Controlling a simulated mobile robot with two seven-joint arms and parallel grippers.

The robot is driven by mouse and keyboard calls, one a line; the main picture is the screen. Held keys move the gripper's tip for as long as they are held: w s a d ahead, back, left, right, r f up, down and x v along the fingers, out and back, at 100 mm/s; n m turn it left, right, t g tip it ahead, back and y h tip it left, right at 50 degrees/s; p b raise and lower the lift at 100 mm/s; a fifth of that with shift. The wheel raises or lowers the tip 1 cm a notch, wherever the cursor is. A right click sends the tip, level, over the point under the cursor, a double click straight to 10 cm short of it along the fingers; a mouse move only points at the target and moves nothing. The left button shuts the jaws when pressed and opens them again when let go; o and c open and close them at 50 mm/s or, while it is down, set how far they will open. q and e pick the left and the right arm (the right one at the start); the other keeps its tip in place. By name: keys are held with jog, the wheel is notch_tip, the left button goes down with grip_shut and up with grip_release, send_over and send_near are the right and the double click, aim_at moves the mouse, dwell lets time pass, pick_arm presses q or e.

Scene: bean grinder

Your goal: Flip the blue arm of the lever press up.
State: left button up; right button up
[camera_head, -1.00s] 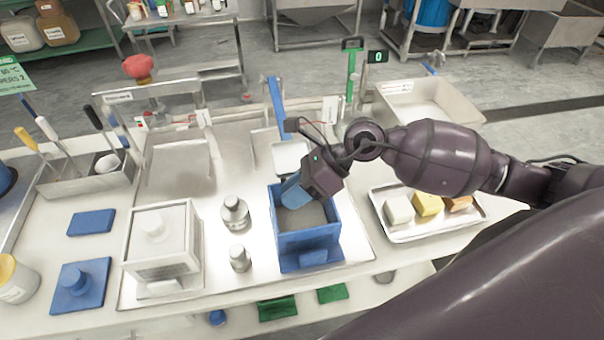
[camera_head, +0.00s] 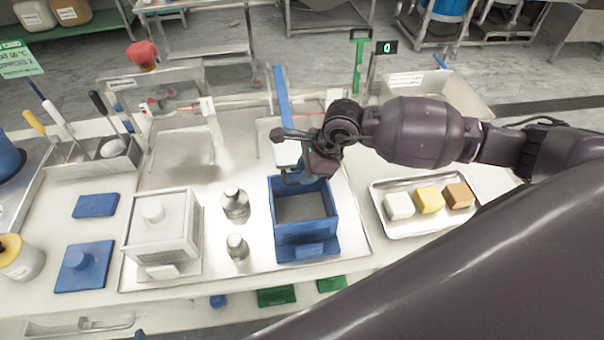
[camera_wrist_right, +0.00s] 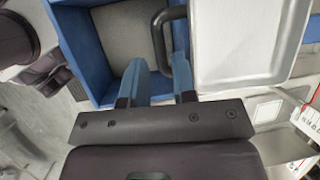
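A tall blue bar (camera_head: 283,98) stands upright behind a pale square plate (camera_head: 286,152); it is probably the blue arm, though its joint is hidden. In front is a blue open-topped box (camera_head: 305,238) with a grey inside. My right gripper (camera_head: 303,178) is over the box's back edge, apart from the tall bar. In the right wrist view, its two blue fingers (camera_wrist_right: 158,64) are open, with a dark handle (camera_wrist_right: 160,40) between them, closer to the right finger. The handle's ends meet the pale plate (camera_wrist_right: 236,40). Contact cannot be told. My left gripper is out of view.
A tray (camera_head: 408,230) with white, yellow and brown blocks lies to the right. Two metal weights (camera_head: 235,205) and a white box (camera_head: 162,235) stand to the left. A green post (camera_head: 359,65) and display (camera_head: 386,47) are behind my right arm.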

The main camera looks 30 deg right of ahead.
jog(key=shift+x, duration=1.4)
grip_shut()
